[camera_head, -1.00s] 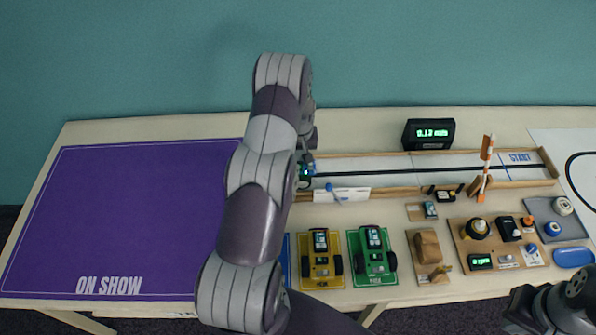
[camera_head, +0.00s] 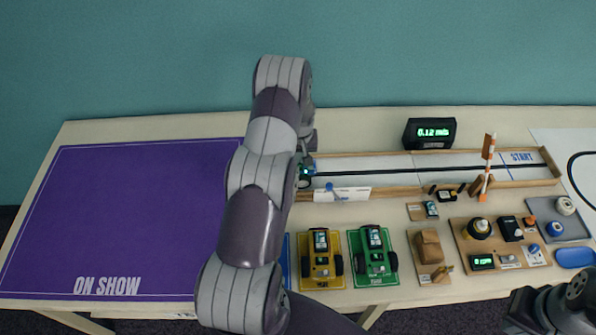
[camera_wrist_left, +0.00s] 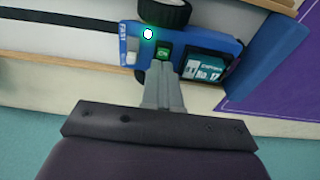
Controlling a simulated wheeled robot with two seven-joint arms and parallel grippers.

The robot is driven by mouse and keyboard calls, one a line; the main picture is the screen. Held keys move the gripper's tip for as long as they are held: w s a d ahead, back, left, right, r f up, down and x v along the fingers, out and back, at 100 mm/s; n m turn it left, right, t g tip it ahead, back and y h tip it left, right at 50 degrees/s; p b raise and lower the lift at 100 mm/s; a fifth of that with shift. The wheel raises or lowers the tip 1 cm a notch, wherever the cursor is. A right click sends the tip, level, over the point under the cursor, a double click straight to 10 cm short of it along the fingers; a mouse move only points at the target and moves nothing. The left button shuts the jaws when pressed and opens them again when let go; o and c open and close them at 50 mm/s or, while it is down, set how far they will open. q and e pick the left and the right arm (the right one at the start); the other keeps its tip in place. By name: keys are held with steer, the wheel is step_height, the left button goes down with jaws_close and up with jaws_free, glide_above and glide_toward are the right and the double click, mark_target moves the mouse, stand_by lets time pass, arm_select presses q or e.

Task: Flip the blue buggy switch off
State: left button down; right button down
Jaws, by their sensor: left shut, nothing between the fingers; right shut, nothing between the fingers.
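The blue buggy (camera_head: 308,170) stands at the left end of the long wooden track, mostly hidden behind my left arm in the head view. In the left wrist view the blue buggy (camera_wrist_left: 208,42) shows a dark wheel, a label panel and a lit green-white lamp. Its small switch (camera_wrist_left: 163,51) shows green with "ON". My left gripper (camera_wrist_left: 160,68) is shut and empty, its fingertips right at the switch's edge; whether they touch cannot be told. My right gripper (camera_head: 522,308) is low at the right, partly cut off, shut and empty.
A yellow buggy (camera_head: 321,265) and a green buggy (camera_head: 372,262) stand in front of the track (camera_head: 400,190). A display (camera_head: 430,133) stands behind it. A striped barrier (camera_head: 487,168) and several small devices are to the right. The purple mat (camera_head: 120,220) is bare.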

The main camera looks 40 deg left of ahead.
arm_select(q)
steer(key=shift+s+f, duration=0.1)
step_height(320, 180, up, 7)
steer(key=p, duration=0.4)
stand_by(0.3)
steer(key=shift+f, duration=0.1)
